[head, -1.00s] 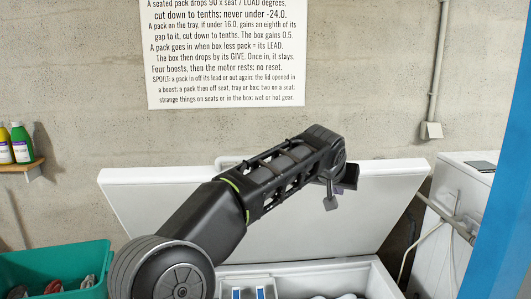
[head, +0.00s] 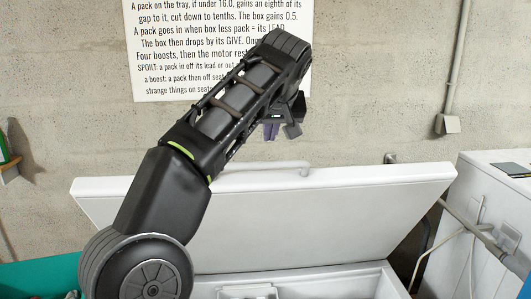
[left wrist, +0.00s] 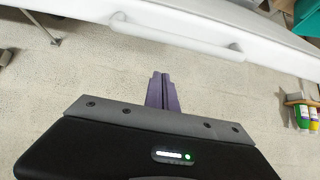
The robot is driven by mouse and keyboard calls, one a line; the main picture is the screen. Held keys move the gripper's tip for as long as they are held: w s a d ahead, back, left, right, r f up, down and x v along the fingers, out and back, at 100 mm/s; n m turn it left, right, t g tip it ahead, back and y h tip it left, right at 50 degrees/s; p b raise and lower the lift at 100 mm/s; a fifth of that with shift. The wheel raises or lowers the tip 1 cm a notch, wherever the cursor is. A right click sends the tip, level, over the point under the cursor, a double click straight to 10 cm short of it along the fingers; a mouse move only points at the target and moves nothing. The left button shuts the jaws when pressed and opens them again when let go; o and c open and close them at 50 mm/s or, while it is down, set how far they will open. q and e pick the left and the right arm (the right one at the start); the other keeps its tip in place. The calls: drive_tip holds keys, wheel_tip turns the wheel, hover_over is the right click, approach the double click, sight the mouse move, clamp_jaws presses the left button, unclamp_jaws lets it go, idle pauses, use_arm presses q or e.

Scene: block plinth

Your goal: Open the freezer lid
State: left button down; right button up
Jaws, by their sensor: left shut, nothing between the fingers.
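The white freezer lid (head: 320,215) stands raised and tilted back in the head view, above the open freezer box (head: 335,281). Its bar handle (head: 265,167) runs along the top edge; it also shows in the left wrist view (left wrist: 175,35). My left gripper (head: 271,131) is above the lid's top edge, apart from the handle. Its purple fingers are together and empty in the left wrist view (left wrist: 160,92). My left arm hides part of the lid. My right gripper is not in view.
A white appliance (head: 485,230) with a pipe stands right of the freezer. A teal bin (head: 35,278) is at the lower left. A printed sign (head: 160,50) hangs on the concrete wall behind. The space above the lid is free apart from my arm.

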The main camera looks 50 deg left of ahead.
use_arm(q)
drive_tip(key=shift+r, duration=0.15)
drive_tip(key=w+a+f, duration=0.1)
drive_tip(key=f, duration=0.1)
drive_tip(key=a+f, duration=0.1)
drive_tip(key=f, duration=0.2)
drive_tip(key=w+a+f, duration=0.1)
drive_tip(key=f, duration=0.2)
drive_tip(key=shift+w+a+f, duration=0.15)
drive_tip(key=shift+w+f, duration=0.1)
drive_tip(key=shift+w, duration=0.05)
drive_tip(key=shift+f, duration=0.25)
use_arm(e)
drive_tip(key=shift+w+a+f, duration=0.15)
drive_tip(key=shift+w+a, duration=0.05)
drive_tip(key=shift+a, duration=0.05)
use_arm(q)
drive_tip(key=shift+b, duration=0.3)
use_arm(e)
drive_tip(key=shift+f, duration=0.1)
